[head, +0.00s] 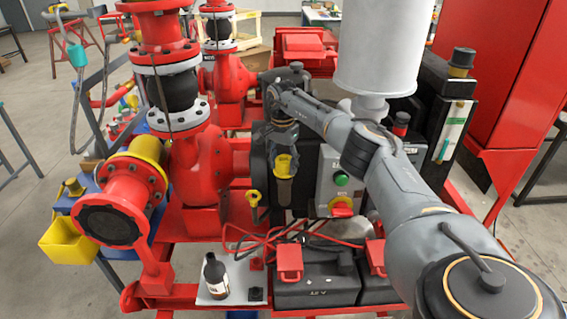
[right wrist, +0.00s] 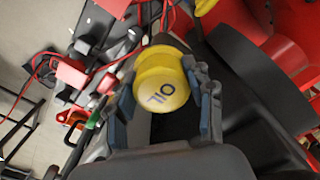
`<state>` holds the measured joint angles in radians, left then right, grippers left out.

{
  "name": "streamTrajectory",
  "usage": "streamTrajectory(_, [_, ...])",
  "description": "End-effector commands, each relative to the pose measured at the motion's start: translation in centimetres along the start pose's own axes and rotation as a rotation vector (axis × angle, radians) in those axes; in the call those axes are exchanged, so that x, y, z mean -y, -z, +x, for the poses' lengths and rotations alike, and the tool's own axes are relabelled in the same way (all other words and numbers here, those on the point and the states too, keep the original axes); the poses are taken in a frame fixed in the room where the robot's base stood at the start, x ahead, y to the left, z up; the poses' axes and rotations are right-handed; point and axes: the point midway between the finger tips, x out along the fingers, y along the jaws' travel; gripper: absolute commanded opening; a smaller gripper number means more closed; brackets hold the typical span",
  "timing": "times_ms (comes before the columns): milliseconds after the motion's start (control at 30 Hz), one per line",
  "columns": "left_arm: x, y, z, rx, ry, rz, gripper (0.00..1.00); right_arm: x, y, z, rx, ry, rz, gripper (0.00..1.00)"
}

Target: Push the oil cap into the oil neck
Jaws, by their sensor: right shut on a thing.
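My right gripper (head: 284,150) is in front of the dark pump housing, pointing down. In the right wrist view, its two fingers (right wrist: 158,100) are shut on the yellow oil cap (right wrist: 162,88). The cap's round face with the letters OIL is turned to the camera. In the head view, a yellow piece (head: 286,165) shows at the fingertips, above a brownish cylindrical part. I cannot tell for certain where the oil neck is or whether the cap touches it; the cap and fingers hide what lies beyond. My left gripper is not in view.
A grey control box with a green button (head: 341,179) stands close to the right of the gripper. Black batteries (head: 318,289) with red terminal covers and red cables lie below. A dark bottle (head: 215,276) stands front left. Red pipework (head: 205,165) fills the left.

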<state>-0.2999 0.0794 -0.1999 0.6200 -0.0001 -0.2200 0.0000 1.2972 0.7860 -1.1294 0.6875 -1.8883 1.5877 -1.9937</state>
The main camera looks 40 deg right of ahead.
Motion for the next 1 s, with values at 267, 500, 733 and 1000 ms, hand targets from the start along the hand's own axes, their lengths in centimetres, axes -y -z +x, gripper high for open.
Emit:
streamTrajectory(267, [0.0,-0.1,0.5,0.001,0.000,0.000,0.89,0.0,0.0,0.7,0.000,0.000,0.000,0.09])
streamTrajectory(500, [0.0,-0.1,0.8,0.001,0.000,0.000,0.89,0.0,0.0,1.1,0.000,0.000,0.000,0.09])
streamTrajectory(733, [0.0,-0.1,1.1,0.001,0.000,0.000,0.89,0.0,0.0,1.6,0.000,0.000,0.000,0.09])
streamTrajectory(1000, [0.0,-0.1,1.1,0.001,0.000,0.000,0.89,0.0,0.0,1.6,0.000,0.000,0.000,0.09])
